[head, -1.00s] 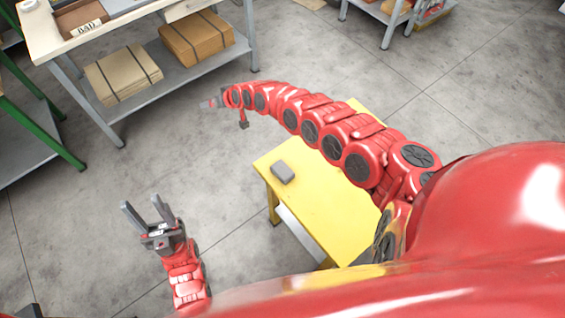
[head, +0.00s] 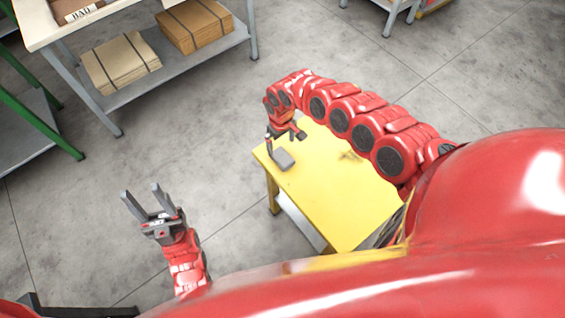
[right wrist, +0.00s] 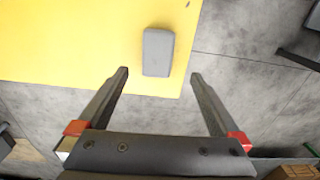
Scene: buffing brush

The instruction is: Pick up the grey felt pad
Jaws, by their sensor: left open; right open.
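The grey felt pad (head: 284,160) lies flat on the yellow table (head: 335,200), near its far left corner. In the right wrist view the pad (right wrist: 158,52) is a grey rounded block close to the table's edge. My right gripper (head: 285,144) is open and empty above that end of the table, by the pad. In the right wrist view its two fingers (right wrist: 160,74) are spread, and the pad shows beyond the fingertips, between their lines. My left gripper (head: 140,192) is open and empty over the floor, left of the table.
A grey workbench (head: 190,75) with strapped cardboard stacks (head: 122,66) on its lower shelf stands at the far left. A green-framed rack (head: 40,95) is at the left edge. The yellow table top is otherwise mostly clear. Open floor lies between.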

